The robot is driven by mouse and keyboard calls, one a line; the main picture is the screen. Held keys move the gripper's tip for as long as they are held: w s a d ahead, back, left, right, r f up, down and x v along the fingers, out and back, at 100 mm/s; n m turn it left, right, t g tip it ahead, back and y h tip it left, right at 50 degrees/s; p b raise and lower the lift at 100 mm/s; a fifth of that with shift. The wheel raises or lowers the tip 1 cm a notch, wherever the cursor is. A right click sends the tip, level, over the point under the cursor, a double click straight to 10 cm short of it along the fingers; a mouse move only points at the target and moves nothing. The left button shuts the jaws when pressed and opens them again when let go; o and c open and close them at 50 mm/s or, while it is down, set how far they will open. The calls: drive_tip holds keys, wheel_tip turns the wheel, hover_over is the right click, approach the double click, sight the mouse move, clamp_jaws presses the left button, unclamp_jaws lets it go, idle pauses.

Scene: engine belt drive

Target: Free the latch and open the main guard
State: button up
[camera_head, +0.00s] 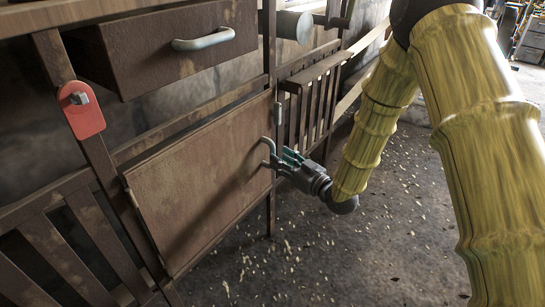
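A rusty brown panel (200,195), which looks like the main guard, sits flush in the metal frame at lower left. My gripper (272,153) is at the panel's right edge, coming in from the right. A curved grey piece shows at its tip; I cannot tell whether this is a panel handle or a finger. The finger gap and any contact are unclear. A small grey upright piece (278,114) sits on the post just above my gripper; it may be the latch.
A drawer (165,48) with a pale handle (203,40) juts out above the panel. A red plate with a grey block (81,108) is on the left post. Slatted panels (312,105) flank the frame. The debris-strewn floor (330,255) in front is otherwise open.

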drive_tip(key=shift+b+x, duration=0.55)
drive_tip(key=shift+x, duration=1.95)
drive_tip(key=shift+s, duration=0.1)
clamp_jaws()
